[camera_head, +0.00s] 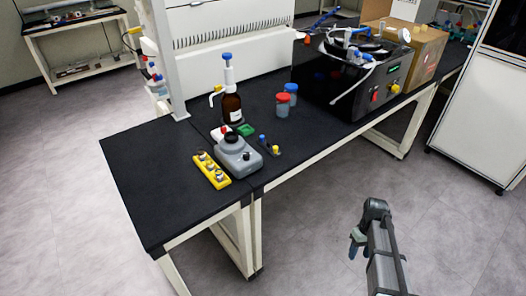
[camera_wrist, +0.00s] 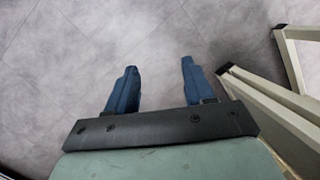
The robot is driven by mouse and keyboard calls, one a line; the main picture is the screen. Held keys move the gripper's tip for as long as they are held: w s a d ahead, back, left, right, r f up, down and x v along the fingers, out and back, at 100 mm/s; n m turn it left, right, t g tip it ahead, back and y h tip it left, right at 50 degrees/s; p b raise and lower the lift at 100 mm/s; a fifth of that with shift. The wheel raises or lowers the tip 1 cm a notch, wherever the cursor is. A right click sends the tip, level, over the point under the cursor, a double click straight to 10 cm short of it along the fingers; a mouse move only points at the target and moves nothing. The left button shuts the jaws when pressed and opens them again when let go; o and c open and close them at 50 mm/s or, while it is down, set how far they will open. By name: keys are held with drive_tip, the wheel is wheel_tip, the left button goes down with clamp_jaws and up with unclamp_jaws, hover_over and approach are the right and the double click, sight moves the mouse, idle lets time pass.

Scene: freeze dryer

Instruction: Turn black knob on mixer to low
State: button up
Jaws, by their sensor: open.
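A small grey mixer (camera_head: 240,156) with a dark round top stands near the front edge of the black bench. A small dark spot on its front face may be the black knob (camera_head: 245,156), but its setting is too small to read. My gripper (camera_head: 355,247) hangs over the floor, to the right of the bench and well apart from the mixer. In the wrist view my gripper (camera_wrist: 157,82) has its two blue fingers spread apart, with only floor between them.
A yellow rack (camera_head: 211,171) lies left of the mixer. A brown bottle (camera_head: 232,108) with a blue-topped dispenser and capped jars (camera_head: 283,108) stand behind. A black machine (camera_head: 350,85) stands farther right. Bench legs (camera_wrist: 275,105) show at the wrist view's right. Floor around my gripper is clear.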

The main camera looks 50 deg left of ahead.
drive_tip(key=a+r+n+t, duration=0.1)
drive_tip(key=a+r+n, duration=0.1)
drive_tip(key=a+r, duration=0.5)
drive_tip(key=a+r+n, duration=0.1)
drive_tip(key=a+r, duration=0.4)
drive_tip(key=a, duration=0.4)
wheel_tip(320, 180, up, 31)
drive_tip(key=n+t+y, duration=0.2)
drive_tip(key=n, duration=0.6)
hover_over(246, 154)
wheel_tip(246, 154, down, 14)
drive_tip(key=shift+w+a+r, duration=0.1)
drive_tip(key=shift+c, duration=0.4)
clamp_jaws()
